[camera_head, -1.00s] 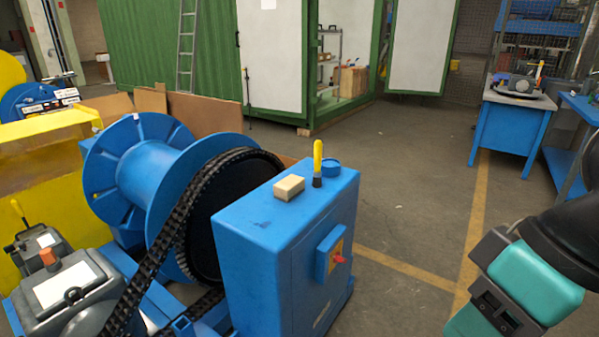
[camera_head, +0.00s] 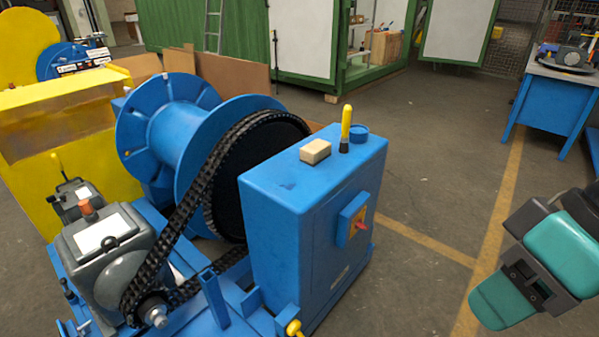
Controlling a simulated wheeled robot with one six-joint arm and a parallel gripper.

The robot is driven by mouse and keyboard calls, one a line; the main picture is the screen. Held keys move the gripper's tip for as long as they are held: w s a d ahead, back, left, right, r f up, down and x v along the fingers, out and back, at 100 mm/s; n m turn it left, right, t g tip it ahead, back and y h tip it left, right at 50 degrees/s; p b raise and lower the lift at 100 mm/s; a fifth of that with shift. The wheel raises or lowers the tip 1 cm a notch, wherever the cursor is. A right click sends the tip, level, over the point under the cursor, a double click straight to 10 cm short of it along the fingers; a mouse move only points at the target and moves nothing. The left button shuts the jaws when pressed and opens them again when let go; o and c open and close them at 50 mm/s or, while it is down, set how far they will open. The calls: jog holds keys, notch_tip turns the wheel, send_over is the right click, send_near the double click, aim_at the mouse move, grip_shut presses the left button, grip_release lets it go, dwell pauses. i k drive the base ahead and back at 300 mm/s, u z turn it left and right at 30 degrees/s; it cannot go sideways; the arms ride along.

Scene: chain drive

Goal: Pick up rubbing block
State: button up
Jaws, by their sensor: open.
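The rubbing block (camera_head: 315,151) is a small tan rectangular block. It lies flat on top of the blue cabinet (camera_head: 290,225), near the middle of its upper face. A yellow-handled tool (camera_head: 346,129) stands upright just right of the block, with a small gap between them. My teal and dark arm (camera_head: 562,250) shows at the lower right, well to the right of the cabinet and apart from the block. No gripper fingers can be made out in the head view.
A shallow round blue piece (camera_head: 359,131) sits behind the yellow-handled tool. A large blue drum (camera_head: 180,140) and a black chain (camera_head: 185,220) stand left of the cabinet. Open floor (camera_head: 430,195) lies to the right.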

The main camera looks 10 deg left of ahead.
aim_at(312, 155)
jog(key=k, duration=0.5)
jog(key=z, duration=0.5)
jog(key=i, duration=1.75)
jog(key=u, duration=1.1)
jog(key=i, duration=0.65)
jog(key=u, duration=0.65)
